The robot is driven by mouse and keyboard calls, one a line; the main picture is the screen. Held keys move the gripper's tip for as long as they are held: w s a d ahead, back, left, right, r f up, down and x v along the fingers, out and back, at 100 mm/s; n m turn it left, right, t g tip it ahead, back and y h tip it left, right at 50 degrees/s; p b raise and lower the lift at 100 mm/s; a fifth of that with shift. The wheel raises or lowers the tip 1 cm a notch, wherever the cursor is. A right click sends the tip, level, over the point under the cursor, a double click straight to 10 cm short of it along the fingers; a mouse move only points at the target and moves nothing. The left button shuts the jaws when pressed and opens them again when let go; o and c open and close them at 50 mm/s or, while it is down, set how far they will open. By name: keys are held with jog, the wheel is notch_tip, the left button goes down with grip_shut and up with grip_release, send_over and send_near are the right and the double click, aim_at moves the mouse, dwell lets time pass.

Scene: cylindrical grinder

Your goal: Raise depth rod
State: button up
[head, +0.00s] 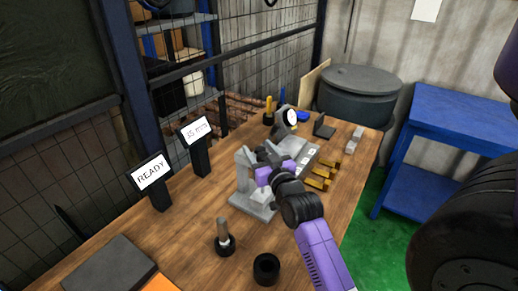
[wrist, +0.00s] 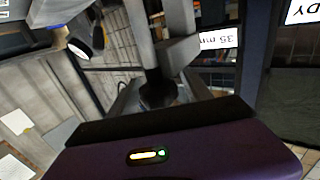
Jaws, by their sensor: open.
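A grey upright fixture (head: 262,208) stands on the wooden bench in the head view. My gripper (head: 264,174), purple and black, is at its upper part, and my arm comes in from the lower right. The gripper is open; whether it touches the fixture I cannot tell. In the wrist view, a grey post (wrist: 142,40) and a dark round piece (wrist: 157,92) show just beyond my gripper's dark edge. I cannot tell for certain which part is the depth rod, as my gripper covers much of the fixture. A display reading "35 mm" (head: 195,130) stands behind it.
A "READY" display (head: 152,172) stands at the left. A rod in a black base (head: 224,240) and a black ring (head: 266,268) are on the near bench. A dial gauge (head: 291,117) and brass blocks (head: 319,180) are beyond the fixture.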

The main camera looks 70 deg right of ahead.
grip_shut()
dwell(0.3)
dwell(1.2)
